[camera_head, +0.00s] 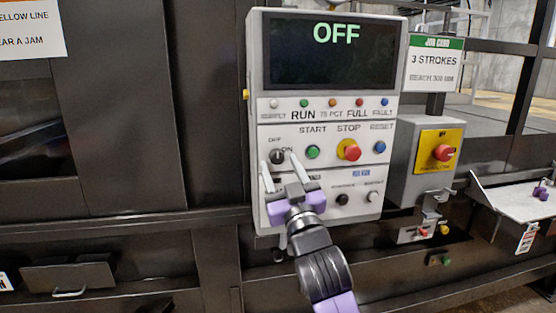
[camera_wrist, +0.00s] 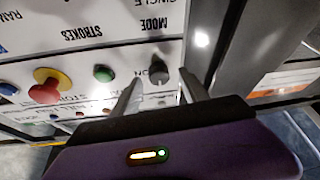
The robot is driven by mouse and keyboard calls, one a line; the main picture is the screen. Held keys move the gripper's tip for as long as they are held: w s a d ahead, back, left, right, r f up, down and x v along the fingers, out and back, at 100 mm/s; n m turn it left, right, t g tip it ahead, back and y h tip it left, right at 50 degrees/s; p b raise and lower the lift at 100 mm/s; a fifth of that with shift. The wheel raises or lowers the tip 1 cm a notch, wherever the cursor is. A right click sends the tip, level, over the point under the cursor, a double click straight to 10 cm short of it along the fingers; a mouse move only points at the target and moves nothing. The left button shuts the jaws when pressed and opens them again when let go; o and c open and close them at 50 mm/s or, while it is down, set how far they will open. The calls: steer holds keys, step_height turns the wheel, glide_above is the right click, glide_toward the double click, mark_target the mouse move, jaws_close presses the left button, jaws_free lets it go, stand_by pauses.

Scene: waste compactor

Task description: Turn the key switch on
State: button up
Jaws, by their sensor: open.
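The key switch (camera_head: 277,156) is a small dark round knob on the white control panel (camera_head: 385,133), at the left of the button row, with OFF and ON labels beside it. In the wrist view the dark knob (camera_wrist: 160,76) shows between the two finger ends. My gripper (camera_head: 281,164) is open, with its fingers pointing at the panel just below the switch and one to each side. It also shows in the wrist view (camera_wrist: 161,82). I cannot tell whether a finger touches the knob. The display (camera_head: 331,52) above reads OFF in green.
Right of the switch are a green start button (camera_head: 313,152), a red stop button (camera_head: 352,152) on yellow and a blue button (camera_head: 380,147). A grey box with a red emergency button (camera_head: 443,153) stands at right.

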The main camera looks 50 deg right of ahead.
steer(key=shift+w+d+r, duration=0.25)
steer(key=shift+w+d, duration=0.1)
steer(key=shift+w, duration=0.15)
jaws_close()
